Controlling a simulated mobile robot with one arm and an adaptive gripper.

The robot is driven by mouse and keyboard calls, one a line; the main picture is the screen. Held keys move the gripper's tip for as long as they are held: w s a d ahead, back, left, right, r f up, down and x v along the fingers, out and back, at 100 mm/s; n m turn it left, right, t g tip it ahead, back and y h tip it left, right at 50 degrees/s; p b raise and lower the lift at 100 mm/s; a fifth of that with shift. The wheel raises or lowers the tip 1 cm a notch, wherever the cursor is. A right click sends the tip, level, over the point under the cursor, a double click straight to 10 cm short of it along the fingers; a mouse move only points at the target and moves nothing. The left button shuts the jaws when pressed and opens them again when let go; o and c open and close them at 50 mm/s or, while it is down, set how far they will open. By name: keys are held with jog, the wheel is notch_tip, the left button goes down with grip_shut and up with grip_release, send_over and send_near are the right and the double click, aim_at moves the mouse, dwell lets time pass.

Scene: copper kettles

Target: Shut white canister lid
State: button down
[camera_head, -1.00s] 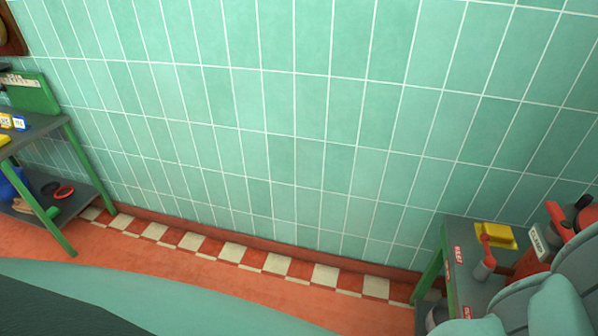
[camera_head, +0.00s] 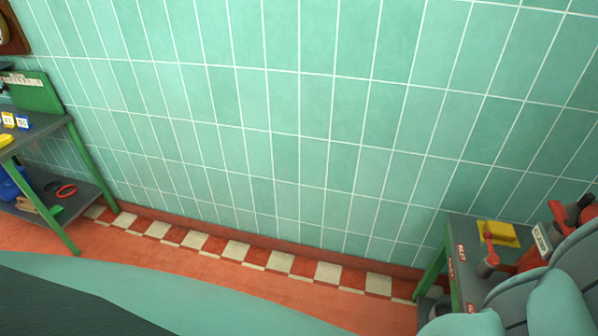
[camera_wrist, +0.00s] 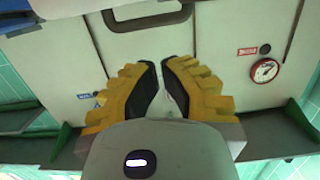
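I cannot make out a white canister or its lid in either view. My gripper (camera_wrist: 159,66) shows in the wrist view, with yellow ribbed fingers and black pads. The fingertips are close together with a narrow light gap between the pads. No held thing shows between them, and I cannot tell if they touch. Past the fingers is a cream panelled surface (camera_wrist: 225,85) with a grey handle (camera_wrist: 150,18) and a red-rimmed dial (camera_wrist: 265,70). The distance to it is unclear.
A green-legged table with a grey top (camera_head: 38,127) stands at the left, with a red ring (camera_head: 67,190) on its lower shelf. Another table (camera_head: 470,235) at the right holds a yellow block (camera_head: 498,233) and red tools, partly hidden by my body. Floor by the tiled wall is clear.

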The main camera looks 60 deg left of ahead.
jog(key=s+a+f+b, duration=0.1)
jog(key=s+a+f, duration=0.1)
jog(key=s+a, duration=0.2)
jog(key=shift+s+a+f, duration=0.25)
jog(key=shift+s+a, duration=0.1)
jog(key=shift+a, duration=0.25)
